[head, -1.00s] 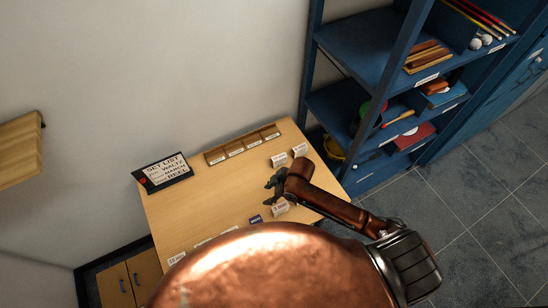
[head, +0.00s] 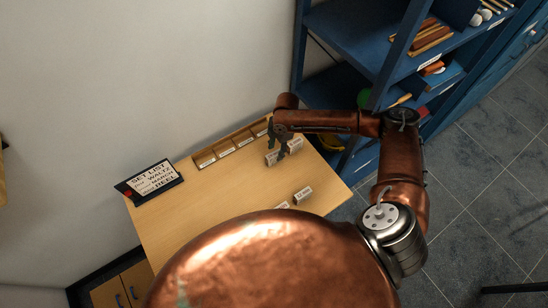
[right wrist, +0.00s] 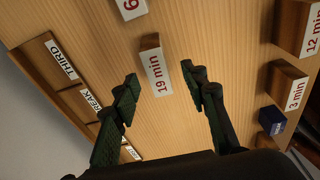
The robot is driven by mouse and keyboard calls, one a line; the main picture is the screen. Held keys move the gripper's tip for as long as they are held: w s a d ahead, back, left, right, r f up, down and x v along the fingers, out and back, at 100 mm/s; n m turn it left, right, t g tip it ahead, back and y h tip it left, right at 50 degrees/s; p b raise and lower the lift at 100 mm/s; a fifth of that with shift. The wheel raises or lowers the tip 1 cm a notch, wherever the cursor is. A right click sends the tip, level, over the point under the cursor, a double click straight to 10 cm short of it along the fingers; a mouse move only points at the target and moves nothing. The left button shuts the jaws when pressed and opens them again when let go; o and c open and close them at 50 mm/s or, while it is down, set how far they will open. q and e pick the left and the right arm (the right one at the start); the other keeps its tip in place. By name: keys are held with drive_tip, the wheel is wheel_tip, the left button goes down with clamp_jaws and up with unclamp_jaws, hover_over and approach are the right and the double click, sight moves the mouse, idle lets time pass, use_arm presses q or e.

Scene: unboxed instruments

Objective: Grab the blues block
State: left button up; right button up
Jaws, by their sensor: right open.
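A small dark blue block (right wrist: 271,121) stands on the table at the right of the right wrist view, outside my fingers; its lettering is too small to read. It is not visible in the head view, where my copper body covers the near part of the table. My right gripper (right wrist: 160,76) is open and empty. A wooden block marked "19 min" (right wrist: 155,66) stands between and just beyond its fingertips. In the head view my right gripper (head: 275,142) is over the back right of the table, near white-labelled blocks. My left gripper is not in view.
The wooden table (head: 195,215) has a slotted rack (head: 225,148) at its back and a set list sign (head: 152,179) at its left corner. A "3 min" block (right wrist: 287,85) stands near the blue block. A blue shelf (head: 345,35) stands behind right.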

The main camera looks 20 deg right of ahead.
sight(274, 154)
drive_tip(key=f, duration=0.2)
drive_tip(key=a+f, duration=0.1)
drive_tip(key=f, duration=0.1)
drive_tip(key=shift+w+f, duration=0.15)
drive_tip(key=shift+f, duration=0.05)
clamp_jaws()
idle(0.3)
